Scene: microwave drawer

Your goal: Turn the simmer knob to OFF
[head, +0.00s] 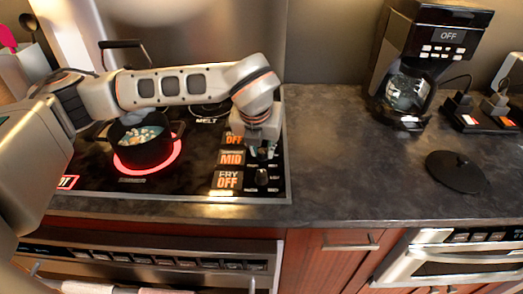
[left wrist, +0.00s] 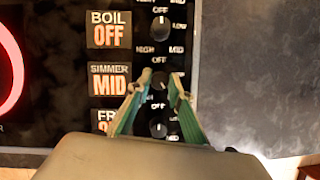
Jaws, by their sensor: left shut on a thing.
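The simmer knob (left wrist: 160,84) is a small dark round knob in the middle of a column on the black control panel. In the left wrist view its display (left wrist: 109,83) reads SIMMER MID in orange and white. My left gripper (left wrist: 158,79) has its green fingertips on both sides of this knob, shut on it from above. The fingers partly cover the knob and its markings. In the head view my left gripper (head: 262,149) hides the simmer knob, and the MID display (head: 231,157) shows beside it. My right gripper is in neither view.
The boil knob (left wrist: 160,26) and fry knob (left wrist: 158,129) sit close on either side; both displays read OFF. A dark pot (head: 143,151) with food stands on a glowing red burner. A coffee maker (head: 437,45) and a black lid (head: 456,171) are on the right counter.

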